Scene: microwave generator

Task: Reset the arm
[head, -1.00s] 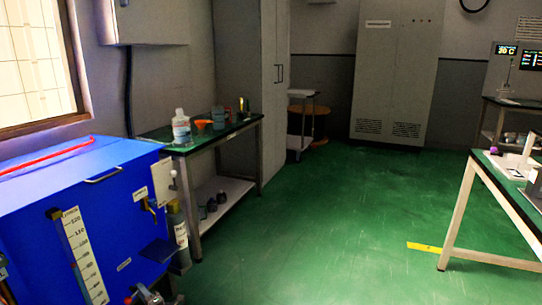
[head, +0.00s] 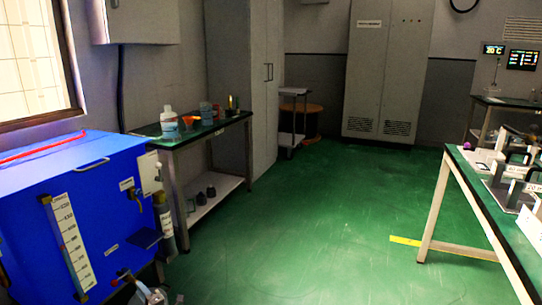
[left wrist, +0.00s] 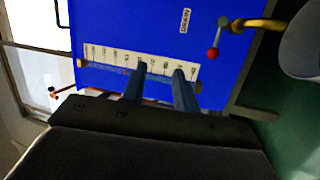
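My left gripper (left wrist: 158,68) shows in the left wrist view with its two dark fingers apart and nothing visible between them. The fingers point toward the blue tank (left wrist: 150,25) and overlap its white scale strip (left wrist: 105,55) in the picture; I cannot tell whether they touch it. The tank (head: 30,215) and scale strip (head: 68,240) also show at left in the head view. I cannot make out my left gripper clearly in the head view. My right gripper is in neither view.
A red-knobbed valve (left wrist: 213,53) juts out beside the tank's drain label (left wrist: 185,21). A bench with bottles (head: 169,124) stands behind the tank. A green-topped table (head: 505,235) stands at right. The green floor (head: 300,220) between is clear.

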